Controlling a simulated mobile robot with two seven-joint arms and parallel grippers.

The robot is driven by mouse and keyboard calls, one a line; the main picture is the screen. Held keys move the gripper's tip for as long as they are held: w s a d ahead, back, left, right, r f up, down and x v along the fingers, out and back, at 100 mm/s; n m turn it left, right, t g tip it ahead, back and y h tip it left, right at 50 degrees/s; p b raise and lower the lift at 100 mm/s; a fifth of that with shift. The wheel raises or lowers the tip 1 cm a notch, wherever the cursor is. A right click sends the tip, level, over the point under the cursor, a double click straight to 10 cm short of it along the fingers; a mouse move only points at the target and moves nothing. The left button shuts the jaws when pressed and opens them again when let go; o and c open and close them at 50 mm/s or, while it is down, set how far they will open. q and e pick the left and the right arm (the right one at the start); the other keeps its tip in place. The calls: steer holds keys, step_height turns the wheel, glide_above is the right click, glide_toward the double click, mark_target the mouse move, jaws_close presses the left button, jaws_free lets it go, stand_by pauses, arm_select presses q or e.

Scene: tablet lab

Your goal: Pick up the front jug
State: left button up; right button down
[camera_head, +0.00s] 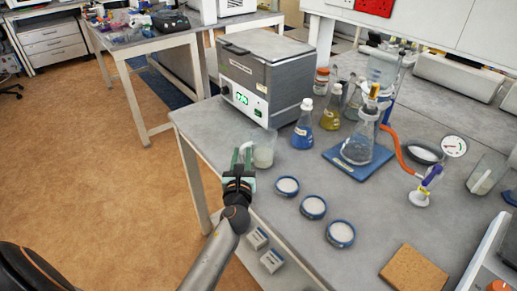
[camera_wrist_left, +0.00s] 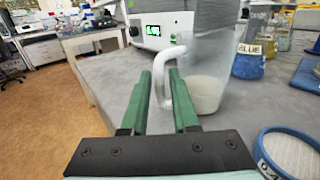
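A clear jug (camera_head: 264,152) with pale contents and a white handle stands on the grey bench near its left edge, in front of the grey device. It also shows in the left wrist view (camera_wrist_left: 208,90), upright. My left gripper (camera_head: 240,160) is beside the jug on its handle side. In the left wrist view its green fingers (camera_wrist_left: 160,90) are apart, with the white handle (camera_wrist_left: 165,75) between or just beyond their tips; contact cannot be told. A second clear vessel (camera_head: 484,178) with pale contents stands at the far right. My right gripper is not in view.
A grey device (camera_head: 266,80) with a green display stands behind the jug. Blue (camera_head: 303,128) and yellow (camera_head: 331,112) flasks stand to its right. Several blue-rimmed dishes (camera_head: 313,206) lie in front. A larger flask stands on a blue base (camera_head: 341,163).

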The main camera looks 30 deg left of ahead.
arm_select(q)
steer(key=shift+c, duration=0.4)
jaws_close()
stand_by(1.0)
